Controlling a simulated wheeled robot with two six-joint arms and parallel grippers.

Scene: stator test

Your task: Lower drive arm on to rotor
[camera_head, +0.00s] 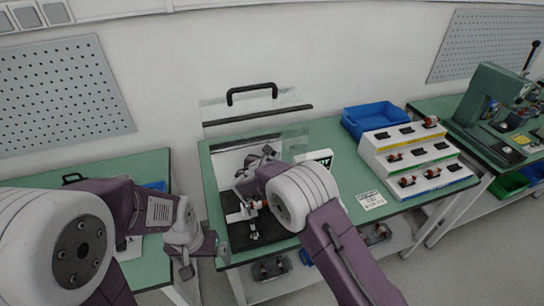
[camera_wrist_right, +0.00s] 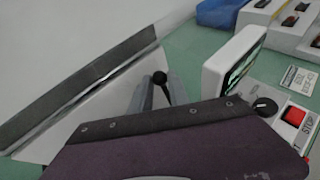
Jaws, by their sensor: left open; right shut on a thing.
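My right gripper (camera_wrist_right: 158,92) is shut on a dark lever with a round black knob (camera_wrist_right: 160,78), which shows between its grey fingers; I take this to be the drive arm's handle. In the head view my right arm reaches over the test fixture (camera_head: 236,216) on the middle table, and my wrist hides much of it. White and dark fixture parts (camera_head: 253,234) show below the wrist. I cannot make out the rotor or whether the drive arm touches it. My left gripper (camera_head: 188,268) is open and empty, left of the table's front corner.
A clear guard with a black handle (camera_head: 252,92) stands raised behind the fixture. A white tester (camera_head: 318,158) with a display, dark knob (camera_wrist_right: 265,107) and red button (camera_wrist_right: 295,116) sits right. A stepped white rack (camera_head: 376,159) and blue bin (camera_head: 372,116) stand farther right.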

